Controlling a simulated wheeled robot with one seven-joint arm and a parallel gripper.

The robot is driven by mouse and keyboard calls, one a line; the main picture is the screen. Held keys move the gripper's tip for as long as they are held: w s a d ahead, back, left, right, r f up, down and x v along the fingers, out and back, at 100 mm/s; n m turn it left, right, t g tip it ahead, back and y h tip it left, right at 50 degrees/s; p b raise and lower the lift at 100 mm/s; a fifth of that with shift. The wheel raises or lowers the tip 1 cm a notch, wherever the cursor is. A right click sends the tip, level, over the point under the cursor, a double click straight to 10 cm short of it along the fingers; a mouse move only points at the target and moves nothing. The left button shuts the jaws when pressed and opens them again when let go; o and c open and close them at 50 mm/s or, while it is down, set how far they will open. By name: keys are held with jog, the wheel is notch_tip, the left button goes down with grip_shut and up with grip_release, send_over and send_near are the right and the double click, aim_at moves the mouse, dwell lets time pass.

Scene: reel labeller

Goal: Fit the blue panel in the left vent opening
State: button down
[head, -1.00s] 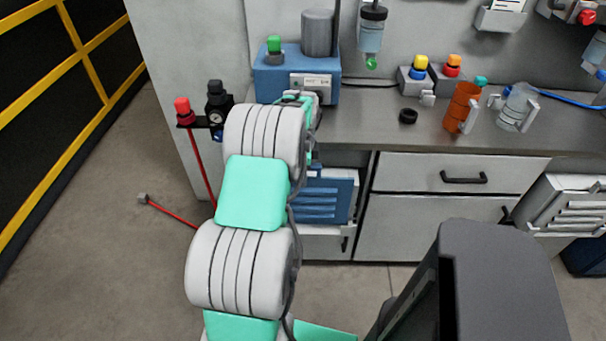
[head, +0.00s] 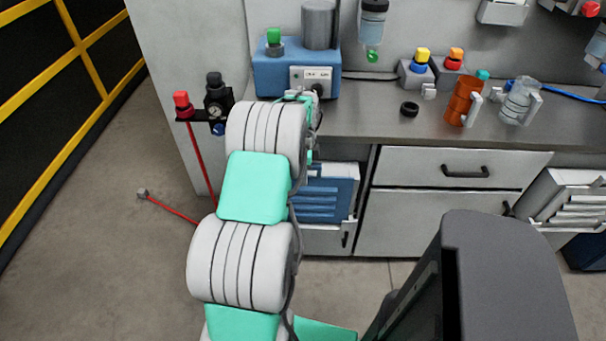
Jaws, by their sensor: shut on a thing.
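The blue panel (head: 322,201), with raised slats, stands upright at the lower left of the bench front, partly hidden by my arm. A pale slatted edge (head: 350,173) shows behind its top and right side, where the left vent seems to be. The opening itself is covered from view. I cannot tell whether the panel is seated or just in front. My gripper (head: 312,157) is mostly hidden behind my wrist, at the panel's upper left. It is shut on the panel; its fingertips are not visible.
Grey drawers (head: 455,172) fill the bench front to the right. Another white slatted vent (head: 562,205) is at the far right. A regulator (head: 217,103) and red hose (head: 200,155) are close left of my arm. The bench holds a blue machine (head: 275,75) and an orange cup (head: 460,101).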

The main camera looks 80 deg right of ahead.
jog(key=shift+d+r, duration=0.25)
jog(key=shift+r, duration=0.15)
jog(key=shift+f, duration=0.1)
